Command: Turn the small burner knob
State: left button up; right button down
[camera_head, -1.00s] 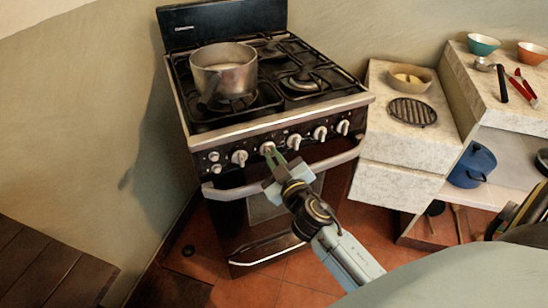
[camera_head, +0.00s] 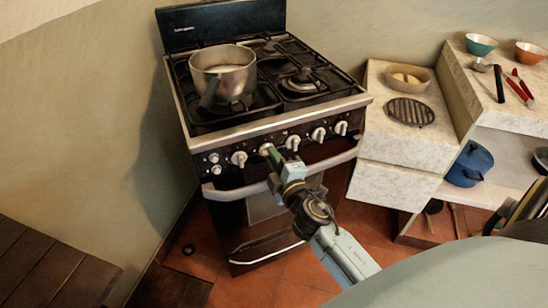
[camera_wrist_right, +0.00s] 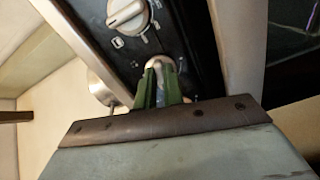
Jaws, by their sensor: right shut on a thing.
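The stove (camera_head: 255,135) has a row of white knobs on its dark front panel. My right gripper (camera_head: 273,158) is at the second large knob from the left (camera_head: 265,149), with its fingers shut on it. In the right wrist view the green fingers (camera_wrist_right: 158,84) stand on both sides of this knob (camera_wrist_right: 158,63), and its rounded white end shows between them. Another white knob (camera_wrist_right: 127,14) shows beyond it, clear of the fingers. The fingers and wrist hide part of the held knob. My left gripper is not in view.
A pot (camera_head: 224,75) stands on the stove's left burners, its handle pointing forward. The oven handle bar (camera_head: 230,190) runs just below the knobs, close to my wrist. A stone counter (camera_head: 405,140) with a bowl (camera_head: 406,77) and a round grate (camera_head: 410,111) stands at right.

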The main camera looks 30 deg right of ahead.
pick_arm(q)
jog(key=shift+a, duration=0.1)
pick_arm(e)
jog(key=shift+n, duration=0.3)
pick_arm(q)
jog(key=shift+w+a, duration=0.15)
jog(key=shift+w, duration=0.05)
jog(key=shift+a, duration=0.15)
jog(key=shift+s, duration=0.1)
pick_arm(e)
jog(key=c, duration=1.5)
grip_release()
jog(key=shift+c, duration=0.2)
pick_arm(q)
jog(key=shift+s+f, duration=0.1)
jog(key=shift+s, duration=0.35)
pick_arm(e)
jog(key=shift+o, duration=0.2)
jog(key=shift+s, duration=0.1)
